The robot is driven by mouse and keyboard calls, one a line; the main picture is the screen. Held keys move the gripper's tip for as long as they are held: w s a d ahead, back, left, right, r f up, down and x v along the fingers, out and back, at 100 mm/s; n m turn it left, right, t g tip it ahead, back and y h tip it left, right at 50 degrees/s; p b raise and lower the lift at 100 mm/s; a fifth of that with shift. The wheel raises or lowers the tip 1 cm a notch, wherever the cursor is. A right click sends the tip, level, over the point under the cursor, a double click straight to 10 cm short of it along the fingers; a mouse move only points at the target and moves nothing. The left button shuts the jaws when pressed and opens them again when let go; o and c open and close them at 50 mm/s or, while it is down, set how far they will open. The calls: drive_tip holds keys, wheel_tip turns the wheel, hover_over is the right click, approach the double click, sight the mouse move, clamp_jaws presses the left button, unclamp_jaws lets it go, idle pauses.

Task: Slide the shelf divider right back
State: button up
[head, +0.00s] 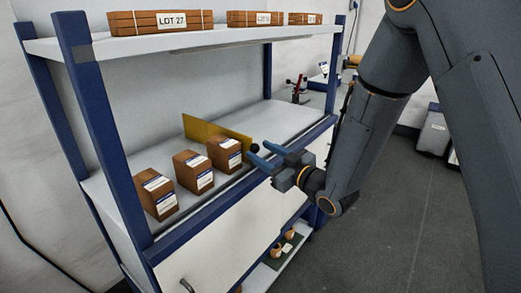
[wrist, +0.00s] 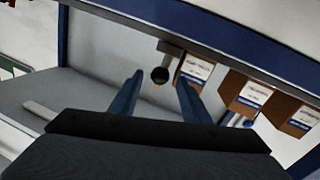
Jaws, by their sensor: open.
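The shelf divider (head: 213,130) is a thin upright yellow panel on the middle shelf (head: 262,122), running from the back toward the front edge. A round black knob (head: 254,148) sits at its front end; the knob also shows in the wrist view (wrist: 160,75). My gripper (head: 257,152) is open, with blue fingers at the shelf's front edge beside the knob. In the wrist view, the knob appears between the two fingertips (wrist: 159,78), with a gap on each side. I cannot tell whether the fingers reach past it in depth.
Three brown labelled boxes (head: 193,171) stand in a row left of the divider; the nearest overlaps it in view, contact unclear. Labelled stacks (head: 160,21) lie on the upper shelf.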

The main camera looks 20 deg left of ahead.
drive_tip(key=shift+w+a, duration=0.3)
drive_tip(key=shift+a, duration=0.1)
drive_tip(key=shift+c, duration=0.3)
clamp_jaws()
drive_tip(key=w+d+b, duration=0.3)
drive_tip(key=w+d, duration=0.1)
drive_tip(key=w, duration=0.5)
drive_tip(key=w+d+b, duration=0.3)
drive_tip(key=w, duration=0.6)
drive_tip(key=w+d+b, duration=0.3)
drive_tip(key=w+d, duration=0.1)
drive_tip(key=w, duration=0.6)
drive_tip(key=shift+w+d, duration=0.1)
drive_tip(key=shift+d, duration=0.25)
drive_tip(key=shift+w+d, duration=0.2)
drive_tip(key=shift+w, duration=0.2)
drive_tip(key=shift+r, duration=0.15)
drive_tip(key=shift+o, duration=0.3)
unclamp_jaws()
drive_tip(key=shift+w+d, duration=0.1)
drive_tip(key=shift+w, duration=0.05)
